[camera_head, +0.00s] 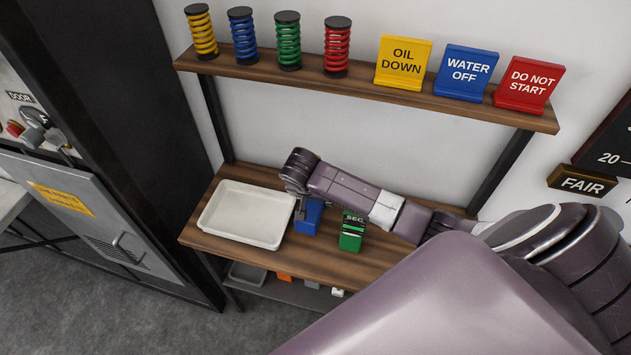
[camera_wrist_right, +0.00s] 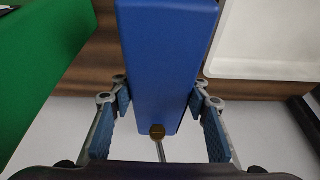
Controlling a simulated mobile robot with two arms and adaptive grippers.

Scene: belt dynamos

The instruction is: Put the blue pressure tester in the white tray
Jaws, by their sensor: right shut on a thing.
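The blue pressure tester (camera_head: 309,219) is on or just above the wooden bench, right beside the white tray (camera_head: 285,225). My right gripper (camera_head: 300,208) comes down over it from above and is shut on it. In the right wrist view the blue tester (camera_wrist_right: 165,60) lies between the two padded fingers of my right gripper (camera_wrist_right: 163,120), with a brass fitting at its near end. The tray is empty; part of it shows in the right wrist view (camera_wrist_right: 265,45). I cannot tell whether the tester still touches the bench. My left gripper is not in view.
A green tester (camera_head: 350,235) stands just right of the blue one. A shelf (camera_head: 350,84) above holds several coloured springs (camera_head: 289,42) and three signs (camera_head: 464,72). A grey cabinet (camera_head: 100,210) stands at the left. Small items lie on the lower shelf.

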